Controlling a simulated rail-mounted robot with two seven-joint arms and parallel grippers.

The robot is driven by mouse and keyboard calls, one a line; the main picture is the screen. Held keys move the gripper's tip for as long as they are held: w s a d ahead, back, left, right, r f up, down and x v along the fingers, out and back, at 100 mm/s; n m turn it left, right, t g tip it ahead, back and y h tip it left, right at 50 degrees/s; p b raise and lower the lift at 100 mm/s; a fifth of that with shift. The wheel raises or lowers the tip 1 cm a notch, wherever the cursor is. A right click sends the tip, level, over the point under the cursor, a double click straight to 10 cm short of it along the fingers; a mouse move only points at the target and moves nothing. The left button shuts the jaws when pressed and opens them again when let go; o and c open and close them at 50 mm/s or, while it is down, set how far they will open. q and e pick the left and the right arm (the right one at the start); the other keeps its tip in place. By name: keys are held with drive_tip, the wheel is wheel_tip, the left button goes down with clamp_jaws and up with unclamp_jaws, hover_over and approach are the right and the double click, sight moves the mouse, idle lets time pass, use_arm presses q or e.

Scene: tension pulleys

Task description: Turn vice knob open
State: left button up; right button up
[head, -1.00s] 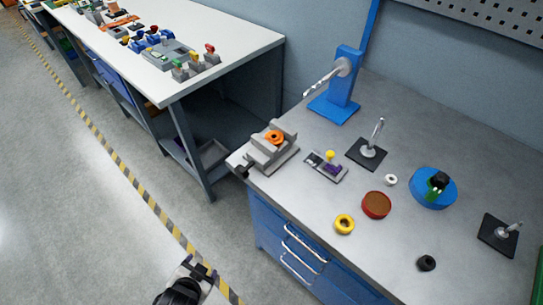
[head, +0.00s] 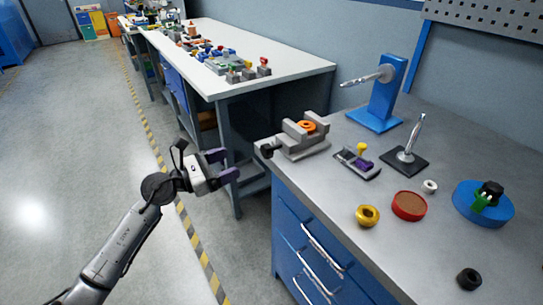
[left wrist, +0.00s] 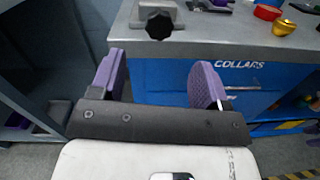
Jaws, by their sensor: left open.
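In the left wrist view the black knob (left wrist: 160,26) shows star-shaped, ahead of the gripper and between the fingers' directions. My left gripper (head: 226,166) is open and empty, with purple finger pads, left of the knob and apart from it. The fingers (left wrist: 160,85) also show spread in the left wrist view. My right gripper is not in view.
Another table (head: 250,40) stands behind. Open floor lies to the left.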

sight(263, 152)
use_arm(q)
drive_tip(key=shift+m+g, duration=0.3)
drive_tip(key=shift+m, duration=0.1)
drive_tip(key=b+x, duration=0.1)
drive_tip(key=x, duration=0.3)
drive_tip(key=b+x, duration=0.1)
drive_tip(key=x, duration=0.3)
drive_tip(key=b+x, duration=0.2)
drive_tip(key=x, duration=0.1)
drive_tip(key=shift+w+d+f, duration=0.25)
drive_tip(key=shift+w+f, duration=0.05)
drive_tip(key=shift+w, duration=0.05)
drive_tip(key=shift+b+x, duration=0.4)
drive_tip(key=shift+x, duration=0.6)
drive_tip(key=shift+a, duration=0.1)
drive_tip(key=shift+c, duration=0.4)
